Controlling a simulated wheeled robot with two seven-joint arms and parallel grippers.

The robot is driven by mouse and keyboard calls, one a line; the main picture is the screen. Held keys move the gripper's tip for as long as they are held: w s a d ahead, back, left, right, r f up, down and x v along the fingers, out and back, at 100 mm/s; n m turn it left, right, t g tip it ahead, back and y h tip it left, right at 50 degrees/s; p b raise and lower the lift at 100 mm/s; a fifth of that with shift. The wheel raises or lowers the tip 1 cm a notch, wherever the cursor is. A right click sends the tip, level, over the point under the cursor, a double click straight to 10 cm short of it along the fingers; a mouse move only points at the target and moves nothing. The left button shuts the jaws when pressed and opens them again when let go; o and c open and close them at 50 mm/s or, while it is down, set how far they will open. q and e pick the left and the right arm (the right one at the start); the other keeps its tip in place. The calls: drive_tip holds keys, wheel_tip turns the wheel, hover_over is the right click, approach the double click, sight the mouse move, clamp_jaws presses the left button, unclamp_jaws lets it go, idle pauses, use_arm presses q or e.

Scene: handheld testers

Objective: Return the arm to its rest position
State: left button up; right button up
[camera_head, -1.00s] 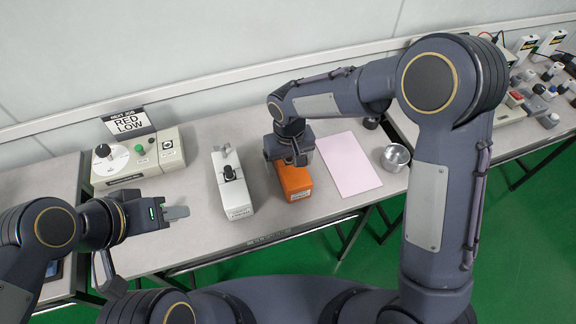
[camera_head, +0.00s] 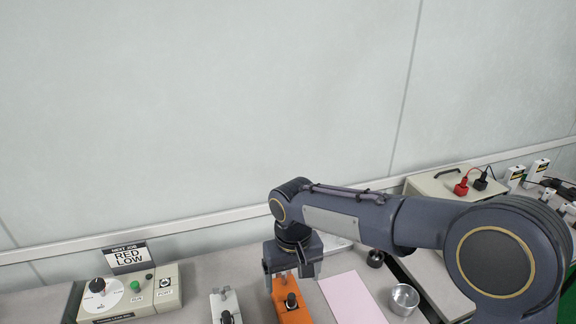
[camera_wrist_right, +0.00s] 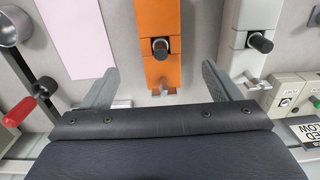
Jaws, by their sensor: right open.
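My right gripper (camera_head: 293,274) is above the far end of the orange handheld tester (camera_head: 290,304). In the right wrist view the gripper (camera_wrist_right: 160,82) is open. Its two fingers stand apart on either side of the orange tester (camera_wrist_right: 158,55), with gaps between. Nothing is held. My right arm reaches in from the right of the head view. My left gripper and arm are out of the head view now.
A white tester (camera_head: 226,306) stands left of the orange one. A control box (camera_head: 130,292) with a "RED LOW" sign (camera_head: 129,257) is further left. A pink sheet (camera_head: 352,297) and a metal cup (camera_head: 404,299) lie right. A beige box (camera_head: 450,183) with red and black plugs is behind my arm.

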drive_tip(key=s+d+r+m+y, duration=0.1)
drive_tip(key=s+d+r, duration=0.2)
drive_tip(key=d+r, duration=0.35)
drive_tip(key=s+d+m+t+y+p, duration=0.1)
drive_tip(key=s+d+m+t, duration=0.1)
drive_tip(key=s+d, duration=0.4)
drive_tip(key=s+d+m+t+y+p, duration=0.1)
drive_tip(key=s+d+m+t+p, duration=0.1)
drive_tip(key=s+d, duration=0.5)
drive_tip(key=s+t, duration=0.1)
drive_tip(key=s, duration=0.4)
drive_tip(key=shift+t+y, duration=0.3)
drive_tip(key=shift+y, duration=0.1)
drive_tip(key=shift+w, duration=0.1)
idle(1.3)
